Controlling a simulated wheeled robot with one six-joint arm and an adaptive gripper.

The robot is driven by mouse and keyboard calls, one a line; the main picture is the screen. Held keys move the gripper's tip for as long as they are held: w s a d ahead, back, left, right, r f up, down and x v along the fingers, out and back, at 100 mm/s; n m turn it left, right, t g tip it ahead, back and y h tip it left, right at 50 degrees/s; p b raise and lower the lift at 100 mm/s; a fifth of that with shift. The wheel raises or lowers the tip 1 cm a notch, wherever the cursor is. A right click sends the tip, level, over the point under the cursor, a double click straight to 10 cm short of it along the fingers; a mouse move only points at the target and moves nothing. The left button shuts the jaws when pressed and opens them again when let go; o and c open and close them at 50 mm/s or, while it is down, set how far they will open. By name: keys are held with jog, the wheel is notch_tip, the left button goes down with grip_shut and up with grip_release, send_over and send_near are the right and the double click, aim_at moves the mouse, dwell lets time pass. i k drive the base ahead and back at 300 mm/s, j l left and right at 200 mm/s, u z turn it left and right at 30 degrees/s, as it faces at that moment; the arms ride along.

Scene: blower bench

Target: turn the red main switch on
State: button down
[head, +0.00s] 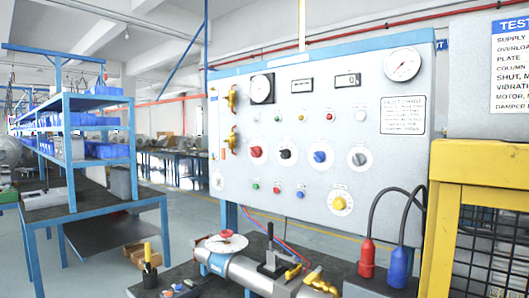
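A grey control panel (285,215) with a blue frame stands upright in the middle of the head view. A row of rotary knobs crosses its middle. The red knob (256,152), on a round white plate at the left of this row, looks like the red main switch. Its lettering and exact position are too small to read. To its right are a black knob (286,154), a blue knob (319,156) and a grey knob (360,159). My gripper is not in view, and nothing covers the red knob.
A yellow guard (470,165) stands at right. Blue shelving (100,155) is at left. The space before the panel face looks clear.

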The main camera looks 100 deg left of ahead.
aim_at(256, 151)
jog(key=u, duration=2.95)
jog(key=j+z, duration=0.15)
jog(key=z, duration=0.25)
jog(key=i+j+z, duration=0.1)
jog(key=z, duration=0.25)
jog(key=j+z, duration=0.3)
jog(key=j, duration=0.4)
jog(key=j+z, duration=0.35)
jog(key=j, duration=0.4)
